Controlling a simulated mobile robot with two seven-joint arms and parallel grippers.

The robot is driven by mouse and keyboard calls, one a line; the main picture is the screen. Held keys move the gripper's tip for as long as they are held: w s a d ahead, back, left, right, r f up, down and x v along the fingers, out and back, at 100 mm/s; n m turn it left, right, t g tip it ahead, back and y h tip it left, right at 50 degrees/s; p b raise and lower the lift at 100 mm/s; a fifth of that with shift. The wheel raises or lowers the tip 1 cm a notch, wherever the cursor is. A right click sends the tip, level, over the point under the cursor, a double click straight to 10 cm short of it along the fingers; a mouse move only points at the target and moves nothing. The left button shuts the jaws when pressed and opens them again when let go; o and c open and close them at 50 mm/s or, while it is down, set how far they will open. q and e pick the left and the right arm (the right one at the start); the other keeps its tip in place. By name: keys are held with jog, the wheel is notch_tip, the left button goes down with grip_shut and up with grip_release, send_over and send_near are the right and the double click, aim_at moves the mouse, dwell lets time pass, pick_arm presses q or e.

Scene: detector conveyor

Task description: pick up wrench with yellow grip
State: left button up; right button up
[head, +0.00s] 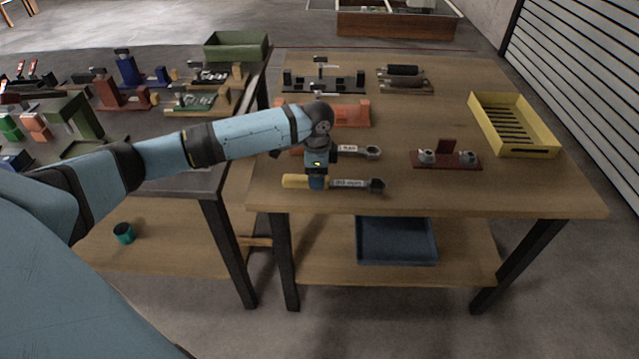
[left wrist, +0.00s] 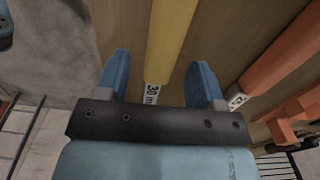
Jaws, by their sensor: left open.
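The wrench with the yellow grip (head: 297,181) lies near the front edge of the right wooden table, its dark head pointing right. In the left wrist view its yellow grip (left wrist: 171,40) and white label run between the two blue fingers. My left gripper (head: 317,184) is over the wrench, where grip and label meet; it is open, with one finger on each side. The left wrist view shows the gripper (left wrist: 162,82) spread wider than the grip. Whether the fingers touch the table is unclear. My right gripper is not in view.
A second wrench (head: 357,151) with an orange grip (left wrist: 278,62) lies just behind, close to one finger. A maroon fixture (head: 445,163) and a yellow tray (head: 556,137) stand to the right. A blue bin (head: 397,241) sits on the lower shelf.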

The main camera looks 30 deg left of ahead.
pick_arm(q)
notch_tip(320, 180, down, 2)
jog(key=shift+f, duration=0.1)
grip_shut()
jog(key=shift+r, duration=0.2)
